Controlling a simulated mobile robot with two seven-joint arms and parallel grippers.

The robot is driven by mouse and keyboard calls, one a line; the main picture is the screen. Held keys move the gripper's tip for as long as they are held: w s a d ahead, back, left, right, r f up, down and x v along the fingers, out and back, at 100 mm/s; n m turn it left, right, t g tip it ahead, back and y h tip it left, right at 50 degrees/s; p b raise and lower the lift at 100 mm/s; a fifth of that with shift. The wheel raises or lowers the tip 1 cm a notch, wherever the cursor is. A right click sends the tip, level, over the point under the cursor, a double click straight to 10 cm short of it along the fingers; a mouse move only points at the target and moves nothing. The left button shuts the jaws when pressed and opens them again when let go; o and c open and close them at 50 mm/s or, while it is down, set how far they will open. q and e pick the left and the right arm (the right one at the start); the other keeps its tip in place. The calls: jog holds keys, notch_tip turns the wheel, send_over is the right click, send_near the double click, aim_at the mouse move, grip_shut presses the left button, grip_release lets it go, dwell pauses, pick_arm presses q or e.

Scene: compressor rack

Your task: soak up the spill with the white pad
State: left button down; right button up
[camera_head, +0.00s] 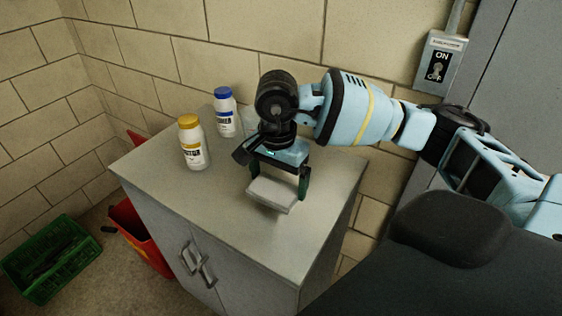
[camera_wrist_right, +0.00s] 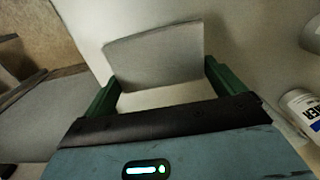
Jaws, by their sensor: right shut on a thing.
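The white pad (camera_head: 272,194) is a pale, flat block between the green fingers of my right gripper (camera_head: 279,178), over the front right part of the grey cabinet top. My right gripper is shut on it. In the right wrist view the pad (camera_wrist_right: 155,55) extends beyond the two fingers (camera_wrist_right: 163,84). I cannot tell whether its underside touches the top. No spill stands out clearly; it may be hidden under the pad or too faint to see. My left gripper is not in view.
On the cabinet top (camera_head: 215,200), a yellow-capped bottle (camera_head: 193,143) and a blue-capped bottle (camera_head: 225,113) stand left of my gripper. A brick wall is behind. A red bin (camera_head: 138,238) and green crate (camera_head: 50,262) are on the floor at left. A switch box (camera_head: 440,62) is on the wall.

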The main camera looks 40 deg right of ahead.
notch_tip(320, 180, up, 2)
jog(key=shift+r+p, duration=0.1)
jog(key=shift+p, duration=0.25)
jog(key=shift+r, duration=0.3)
jog(key=shift+r+p, duration=0.2)
jog(key=shift+p, duration=0.1)
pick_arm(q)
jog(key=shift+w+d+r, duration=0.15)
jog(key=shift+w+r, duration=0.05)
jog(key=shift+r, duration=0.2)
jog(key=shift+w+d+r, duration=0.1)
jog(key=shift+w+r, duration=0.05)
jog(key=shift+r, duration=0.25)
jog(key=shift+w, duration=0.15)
